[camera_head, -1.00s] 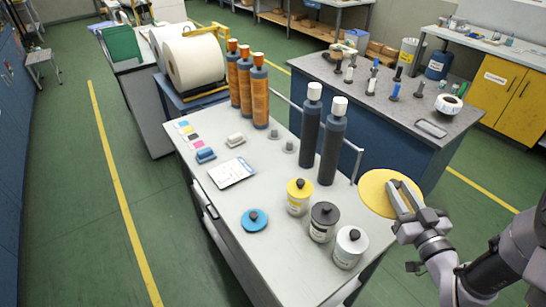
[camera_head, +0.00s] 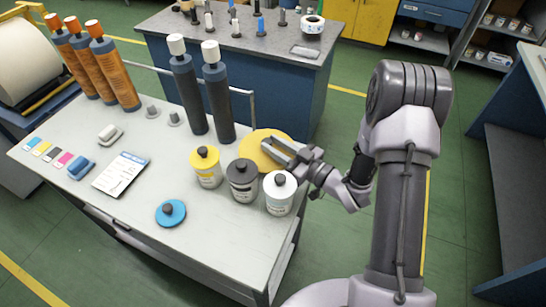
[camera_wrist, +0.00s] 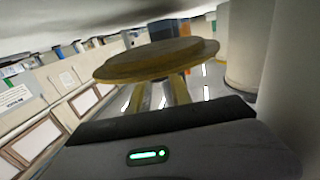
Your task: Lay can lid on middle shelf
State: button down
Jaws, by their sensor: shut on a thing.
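The can lid (camera_head: 258,137) is a flat yellow disc. Another shelving unit (camera_head: 430,40) holding small items stands at the back right. I cannot tell which board is the middle shelf.
On the grey table (camera_head: 130,225) stand a yellow can (camera_head: 206,169), a dark-lidded can (camera_head: 243,183), a white can (camera_head: 279,195), two tall dark bottles (camera_head: 217,100) and a blue lid (camera_head: 171,214). Green floor (camera_head: 455,200) is open between my arm and the right unit.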

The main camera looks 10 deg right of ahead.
notch_tip(320, 180, down, 3)
jog(key=shift+f+b, duration=0.15)
jog(key=shift+b, duration=0.4)
jog(key=shift+f, duration=0.2)
jog(key=c, duration=1.2)
grip_release()
jog(key=shift+o, duration=0.2)
jog(key=shift+r, duration=0.1)
